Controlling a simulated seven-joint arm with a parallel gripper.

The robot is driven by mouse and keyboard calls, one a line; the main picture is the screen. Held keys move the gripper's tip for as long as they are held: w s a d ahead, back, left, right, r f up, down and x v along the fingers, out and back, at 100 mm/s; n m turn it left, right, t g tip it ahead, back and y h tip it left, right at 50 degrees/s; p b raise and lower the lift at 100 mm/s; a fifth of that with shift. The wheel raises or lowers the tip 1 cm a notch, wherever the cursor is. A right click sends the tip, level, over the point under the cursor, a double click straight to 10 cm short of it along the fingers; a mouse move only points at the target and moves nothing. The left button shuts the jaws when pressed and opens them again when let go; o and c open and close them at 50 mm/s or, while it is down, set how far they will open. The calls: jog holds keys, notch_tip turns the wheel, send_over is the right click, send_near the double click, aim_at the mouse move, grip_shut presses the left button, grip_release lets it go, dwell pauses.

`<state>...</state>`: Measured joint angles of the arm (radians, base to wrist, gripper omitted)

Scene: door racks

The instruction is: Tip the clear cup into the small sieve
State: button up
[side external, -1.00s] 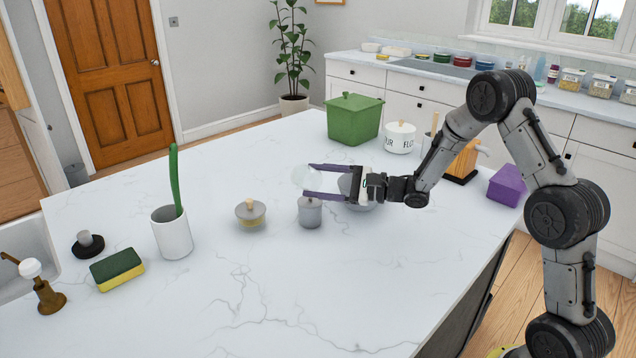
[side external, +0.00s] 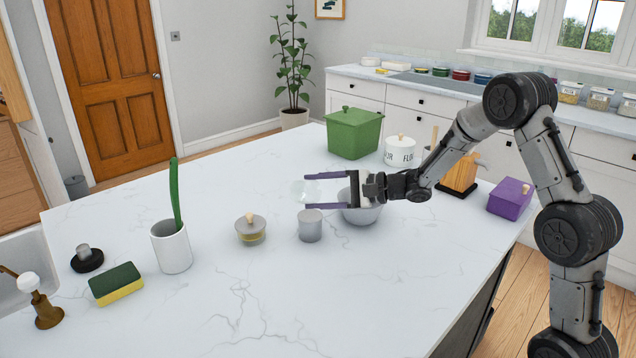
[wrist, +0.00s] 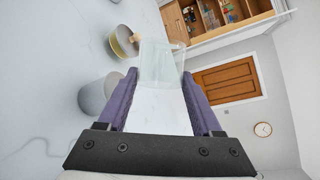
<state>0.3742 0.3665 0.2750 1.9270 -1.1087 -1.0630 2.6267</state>
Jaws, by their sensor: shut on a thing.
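The clear cup (side external: 304,190) is held between the purple fingertips of my gripper (side external: 307,191), raised above the counter. In the wrist view the see-through cup (wrist: 161,63) sits between the ends of both fingers (wrist: 158,82); its tilt and contents are hard to tell. A grey bowl-shaped vessel (side external: 362,214) stands below and behind the gripper palm. I cannot tell whether it is the small sieve, and no other sieve shows clearly. A grey cylindrical pot (side external: 310,226) stands just below and in front of the fingers.
A jar with a wooden-knobbed lid (side external: 250,232) stands left of the grey pot. A white holder (side external: 172,250) with a green handle, a sponge (side external: 116,285) and a green box (side external: 353,138) are farther off. The front middle of the counter (side external: 300,300) is clear.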

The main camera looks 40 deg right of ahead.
aim_at(305, 183)
jog(key=r+n+h, duration=0.1)
jog(key=r+n, duration=0.1)
jog(key=n, duration=0.1)
jog(key=r+n+g+h, duration=0.1)
jog(key=r+n, duration=0.2)
jog(key=w+r+n+g+h, duration=0.1)
jog(key=r+n, duration=0.2)
jog(key=n, duration=0.1)
jog(key=shift+a+r+h, duration=0.1)
jog(key=shift+r+h, duration=0.05)
jog(key=shift+h, duration=0.25)
jog(key=n, duration=0.1)
jog(key=a+r+n+h, duration=0.1)
jog(key=n, duration=0.1)
jog(key=n+h, duration=0.1)
jog(key=shift+a+r+n+t, duration=0.25)
jog(key=shift+r+n+t, duration=0.05)
jog(key=shift+s+a+r+n+t+h, duration=0.1)
jog(key=shift+s+a+n+t+h, duration=0.15)
jog(key=shift+n, duration=0.45)
jog(key=shift+s+a+f+n+t+h, duration=0.15)
jog(key=shift+a+n+t, duration=0.2)
jog(key=shift+n, duration=0.35)
jog(key=shift+s+a+r+n+t+h, duration=0.1)
jog(key=shift+a+r+n+t+h, duration=0.15)
jog(key=shift+n, duration=0.45)
jog(key=shift+f, duration=0.1)
jog(key=shift+f, duration=0.15)
